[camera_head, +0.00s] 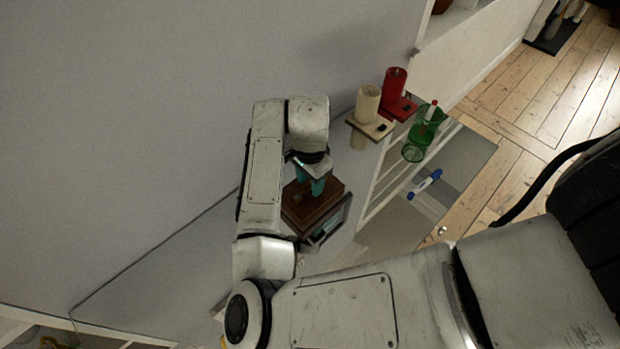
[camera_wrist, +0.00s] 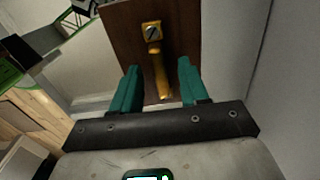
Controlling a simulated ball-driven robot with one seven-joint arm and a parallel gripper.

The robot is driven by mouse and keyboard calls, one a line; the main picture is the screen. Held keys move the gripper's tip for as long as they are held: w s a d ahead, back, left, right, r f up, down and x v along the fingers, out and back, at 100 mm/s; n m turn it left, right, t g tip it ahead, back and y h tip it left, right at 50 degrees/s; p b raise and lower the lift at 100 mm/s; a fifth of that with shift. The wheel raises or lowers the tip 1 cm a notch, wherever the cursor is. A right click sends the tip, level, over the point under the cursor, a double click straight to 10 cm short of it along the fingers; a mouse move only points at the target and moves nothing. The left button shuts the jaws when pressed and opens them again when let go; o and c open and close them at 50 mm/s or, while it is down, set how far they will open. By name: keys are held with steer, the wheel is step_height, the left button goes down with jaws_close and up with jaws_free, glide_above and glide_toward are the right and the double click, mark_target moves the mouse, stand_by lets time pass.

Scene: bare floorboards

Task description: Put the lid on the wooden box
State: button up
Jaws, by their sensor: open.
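A dark brown wooden box (camera_head: 325,208) stands on a pale surface below my gripper in the head view, with a dark framed front facing lower right. In the wrist view a flat brown wooden panel (camera_wrist: 120,30), which looks like the lid, carries a brass handle (camera_wrist: 157,65). My gripper (camera_head: 311,187) has teal fingers and is above the box. In the wrist view my gripper (camera_wrist: 158,75) is open, one finger on each side of the handle, with gaps visible. Whether the panel rests on the box cannot be told; my arm hides part of it.
A cream cylinder (camera_head: 367,104) on a small board and a red cylinder (camera_head: 395,83) stand at upper right. A green glass bottle (camera_head: 424,128) is beside them. A blue and white marker (camera_head: 426,184) lies on a grey surface. A plain wall (camera_head: 150,100) is at left.

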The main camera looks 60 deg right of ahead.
steer(key=shift+r, duration=0.1)
steer(key=shift+r+p, duration=2.7)
steer(key=shift+r, duration=0.75)
